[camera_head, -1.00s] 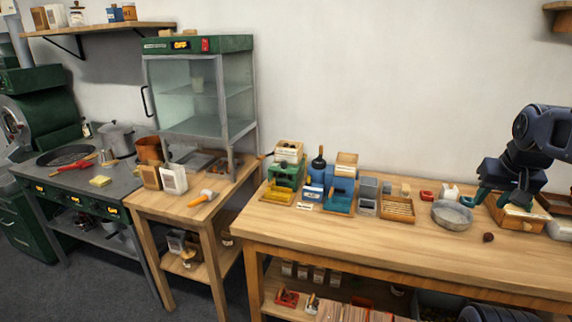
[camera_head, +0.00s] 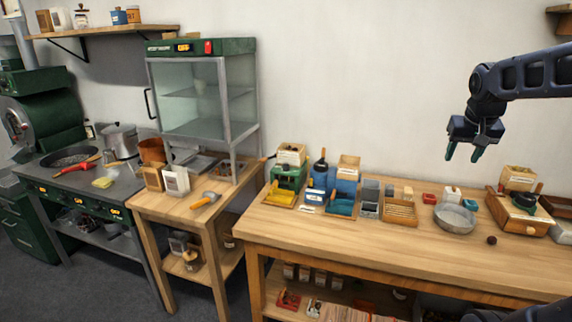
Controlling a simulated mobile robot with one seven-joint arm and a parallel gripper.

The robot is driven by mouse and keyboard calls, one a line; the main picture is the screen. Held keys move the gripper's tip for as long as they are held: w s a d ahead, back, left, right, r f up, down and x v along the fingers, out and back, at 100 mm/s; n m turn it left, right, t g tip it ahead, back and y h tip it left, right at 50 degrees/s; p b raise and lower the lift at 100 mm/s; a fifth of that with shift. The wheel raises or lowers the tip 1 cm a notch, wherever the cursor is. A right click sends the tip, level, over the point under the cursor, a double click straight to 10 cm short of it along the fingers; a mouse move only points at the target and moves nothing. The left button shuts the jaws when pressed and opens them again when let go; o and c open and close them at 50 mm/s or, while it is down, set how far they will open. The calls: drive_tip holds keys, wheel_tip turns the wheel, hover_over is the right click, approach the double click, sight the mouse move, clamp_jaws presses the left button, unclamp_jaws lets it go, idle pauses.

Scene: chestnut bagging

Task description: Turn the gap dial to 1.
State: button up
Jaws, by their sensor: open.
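No dial with readable numbers can be made out at this size. I cannot tell whether that spot is a dial. Small machines stand further left on the bench: a green one (camera_head: 288,178), and blue ones beside it (camera_head: 346,187). My gripper (camera_head: 463,154) is open and empty, with dark green fingertips pointing down. It hangs in the air above the back of the bench, left of the wooden device and touching nothing.
A round metal pan (camera_head: 455,219) and a chestnut (camera_head: 491,240) lie on the bench left of the wooden device. A slatted wooden tray (camera_head: 400,212) is further left. The front strip of the workbench (camera_head: 400,256) is clear. A glass cabinet (camera_head: 203,100) stands left.

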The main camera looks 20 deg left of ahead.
drive_tip(key=w+a+r+n, duration=0.1)
drive_tip(key=w+a+r, duration=0.1)
drive_tip(key=w+a, duration=1.15)
drive_tip(key=n+y, duration=0.1)
drive_tip(key=y, duration=0.1)
hover_over(286, 164)
drive_tip(key=s+d, duration=0.1)
drive_tip(key=s, duration=0.3)
wheel_tip(286, 164, down, 19)
drive_tip(key=x, duration=1)
drive_tip(key=shift+s+d+f, duration=0.1)
drive_tip(key=shift+d+f, duration=0.2)
drive_tip(key=shift+f, duration=0.1)
drive_tip(key=shift+c, duration=0.2)
drive_tip(key=c, duration=0.9)
